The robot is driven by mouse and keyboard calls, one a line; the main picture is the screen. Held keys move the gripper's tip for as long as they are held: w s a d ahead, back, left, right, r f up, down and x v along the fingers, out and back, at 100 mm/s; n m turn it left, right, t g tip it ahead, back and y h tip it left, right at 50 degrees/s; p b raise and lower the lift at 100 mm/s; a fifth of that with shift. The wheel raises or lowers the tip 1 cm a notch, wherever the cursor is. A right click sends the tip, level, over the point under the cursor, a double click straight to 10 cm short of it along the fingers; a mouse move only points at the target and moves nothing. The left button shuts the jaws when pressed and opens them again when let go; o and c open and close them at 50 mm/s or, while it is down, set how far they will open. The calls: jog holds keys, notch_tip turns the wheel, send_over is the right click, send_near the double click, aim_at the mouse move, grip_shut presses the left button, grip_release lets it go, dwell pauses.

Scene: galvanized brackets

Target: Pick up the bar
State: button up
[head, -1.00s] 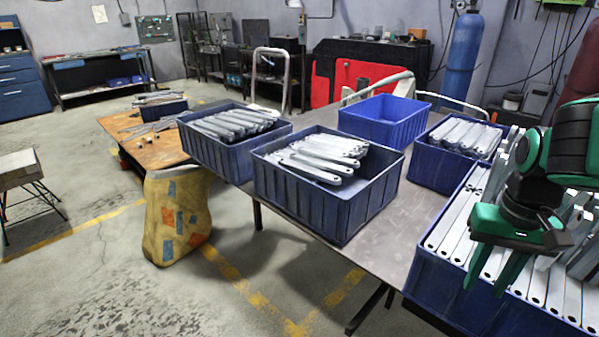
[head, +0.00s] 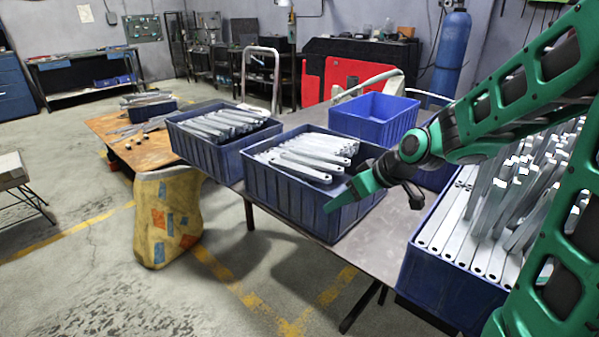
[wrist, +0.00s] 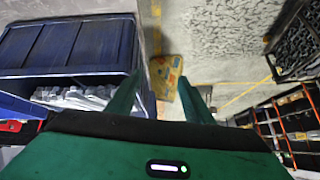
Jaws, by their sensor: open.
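Galvanized bars (head: 305,158) lie in a loose pile in the middle blue crate (head: 290,192) on the grey table. My gripper (head: 340,207) is at the right front corner of that crate, with a green finger reaching left across its front wall. In the wrist view, my gripper (wrist: 160,95) shows two green fingers spread apart with nothing between them. Some bars (wrist: 75,97) show inside a blue crate (wrist: 70,45) left of the fingers. Which bar the task means cannot be told.
Another crate of bars (head: 215,150) stands at the left, and an empty blue crate (head: 372,122) stands behind. A large crate (head: 450,285) packed with bars is at the right. A yellow patched sack (head: 165,220) stands on the floor.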

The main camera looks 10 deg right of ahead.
jog(key=w+d+n+t+y, duration=0.1)
jog(key=w+y, duration=0.1)
jog(key=w, duration=0.3)
jog(key=t+y, duration=0.1)
jog(key=t, duration=0.3)
send_near(314, 173)
jog(key=shift+w+a+f+n, duration=0.4)
jog(key=shift+w+f, duration=0.25)
jog(key=shift+w, duration=0.2)
jog(key=shift+r+x, duration=0.2)
jog(key=shift+x, duration=2.45)
grip_shut()
jog(key=shift+r, duration=0.1)
